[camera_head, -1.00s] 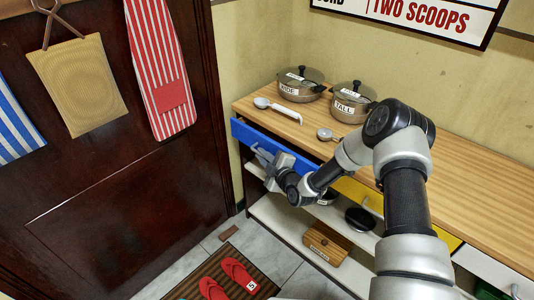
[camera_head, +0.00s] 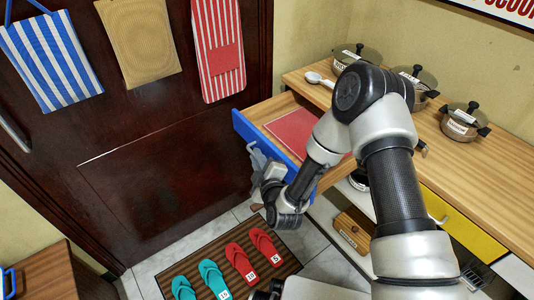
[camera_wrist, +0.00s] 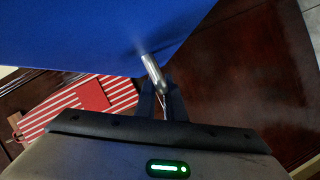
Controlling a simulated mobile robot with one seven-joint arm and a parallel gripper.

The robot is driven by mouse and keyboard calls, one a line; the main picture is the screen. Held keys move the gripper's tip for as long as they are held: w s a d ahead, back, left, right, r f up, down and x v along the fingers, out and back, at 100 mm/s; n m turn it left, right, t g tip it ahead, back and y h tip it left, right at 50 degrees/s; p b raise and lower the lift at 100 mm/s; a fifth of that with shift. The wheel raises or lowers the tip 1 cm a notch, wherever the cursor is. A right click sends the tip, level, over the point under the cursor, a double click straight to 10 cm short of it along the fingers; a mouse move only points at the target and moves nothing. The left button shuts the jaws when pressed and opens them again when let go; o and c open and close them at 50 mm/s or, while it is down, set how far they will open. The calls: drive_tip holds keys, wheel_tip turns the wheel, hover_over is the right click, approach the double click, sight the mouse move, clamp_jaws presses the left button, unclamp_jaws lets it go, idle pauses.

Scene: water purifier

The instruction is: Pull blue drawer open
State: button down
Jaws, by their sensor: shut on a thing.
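The blue drawer (camera_head: 262,137) at the left end of the wooden counter is pulled out, and a red flat item (camera_head: 292,128) lies inside it. My gripper (camera_head: 256,156) is at the drawer's front. In the wrist view my gripper (camera_wrist: 162,97) is shut on the drawer's metal handle (camera_wrist: 154,72), with the blue drawer front (camera_wrist: 90,30) filling the upper left. My arm hides part of the drawer's right side.
Lidded pots (camera_head: 461,121) and a white spoon (camera_head: 319,79) stand on the counter (camera_head: 470,165). A yellow drawer (camera_head: 460,222) is to the right. A dark door (camera_head: 160,150) with hanging items is left. A mat (camera_head: 232,290) with sandals lies on the floor.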

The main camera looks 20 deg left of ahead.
drive_tip(key=shift+s+a, duration=0.25)
drive_tip(key=shift+s, duration=0.1)
drive_tip(key=c, duration=2.1)
unclamp_jaws()
drive_tip(key=p+v, duration=0.2)
drive_tip(key=v, duration=1.5)
drive_tip(key=shift+s+d, duration=0.15)
